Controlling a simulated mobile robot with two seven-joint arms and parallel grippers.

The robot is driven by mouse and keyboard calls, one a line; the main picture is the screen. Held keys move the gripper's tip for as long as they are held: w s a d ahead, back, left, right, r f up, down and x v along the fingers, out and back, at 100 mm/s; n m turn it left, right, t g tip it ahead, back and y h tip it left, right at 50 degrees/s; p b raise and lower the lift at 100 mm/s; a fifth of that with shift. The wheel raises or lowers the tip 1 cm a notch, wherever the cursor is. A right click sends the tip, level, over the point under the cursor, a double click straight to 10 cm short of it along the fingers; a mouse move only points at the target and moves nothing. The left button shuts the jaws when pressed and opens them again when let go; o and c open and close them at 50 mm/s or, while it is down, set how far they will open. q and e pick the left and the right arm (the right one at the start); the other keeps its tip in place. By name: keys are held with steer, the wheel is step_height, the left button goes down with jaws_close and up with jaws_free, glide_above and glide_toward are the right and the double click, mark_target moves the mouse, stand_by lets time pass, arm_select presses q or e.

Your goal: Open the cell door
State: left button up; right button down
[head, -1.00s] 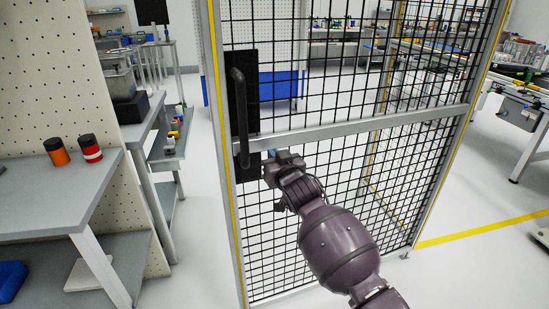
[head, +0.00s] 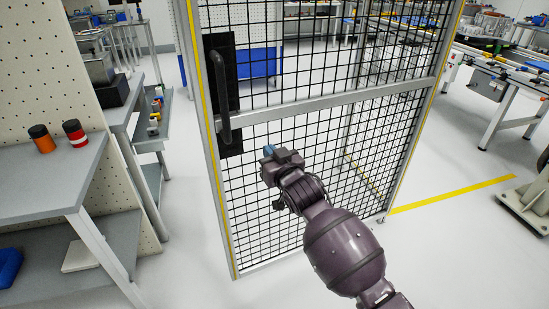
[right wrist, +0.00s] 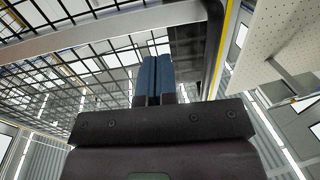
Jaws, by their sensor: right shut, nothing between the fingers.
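The cell door is a grey metal frame with black wire mesh (head: 300,75) and yellow edge strips. Its black vertical bar handle (head: 219,98) sits on a black plate (head: 232,135) at the door's left side. My right gripper (head: 267,151) is just to the right of and below the handle, in front of the mesh, and is not around it. In the right wrist view its blue fingertips (right wrist: 153,80) are together with nothing between them, and the mesh (right wrist: 60,85) shows beyond. My left gripper is not in view.
A grey workbench (head: 45,185) with an orange jar (head: 41,139) and a red jar (head: 75,133) stands at the left. Open floor lies between bench and door. A grey-legged conveyor table (head: 510,110) stands at the right, beyond a yellow floor line (head: 450,195).

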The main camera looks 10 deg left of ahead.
steer(key=shift+v, duration=1.35)
